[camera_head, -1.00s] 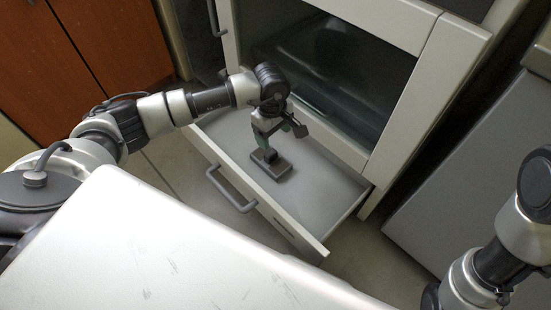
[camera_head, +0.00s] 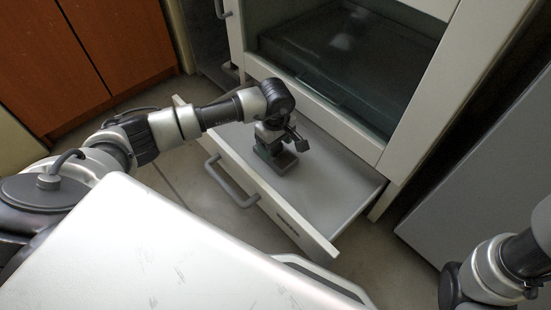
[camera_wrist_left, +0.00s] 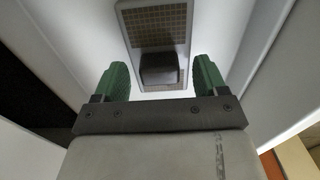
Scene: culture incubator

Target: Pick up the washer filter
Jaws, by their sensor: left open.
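The washer filter (camera_head: 288,163) lies in the open drawer, partly hidden by my left gripper in the head view. In the left wrist view it is a grey frame with a tan mesh (camera_wrist_left: 157,24) and a raised dark block (camera_wrist_left: 159,68). My left gripper (camera_head: 270,150) points down over the filter. Its green fingertips (camera_wrist_left: 160,76) are open, one on each side of the dark block, with a gap on both sides. I cannot tell how far above the drawer floor they are. My right gripper is out of view.
The pulled-out drawer (camera_head: 345,190) has a grey handle (camera_head: 230,184) on its front and free floor around the filter. The white cabinet with a dark glass front (camera_head: 340,65) stands behind it. A grey appliance (camera_head: 480,175) is at the right, brown doors (camera_head: 125,45) at the left.

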